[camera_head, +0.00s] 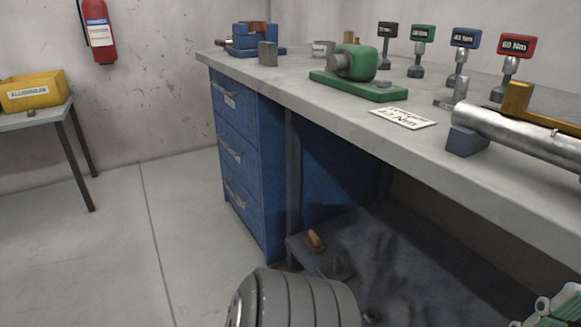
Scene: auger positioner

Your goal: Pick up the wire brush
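I cannot make out a wire brush for certain. A small object with an orange-brown top (314,240) lies on the low grey shelf (385,235) under the workbench; it may be the brush, but it is too small to tell. Neither of my grippers shows in this view.
The workbench (330,100) has blue drawers (236,150) and holds a green machine on a plate (355,65), several torque-labelled tools, a sign card (402,118) and a metal tube (520,132). A yellow bin (33,92) sits on a side table. The floor at left is clear.

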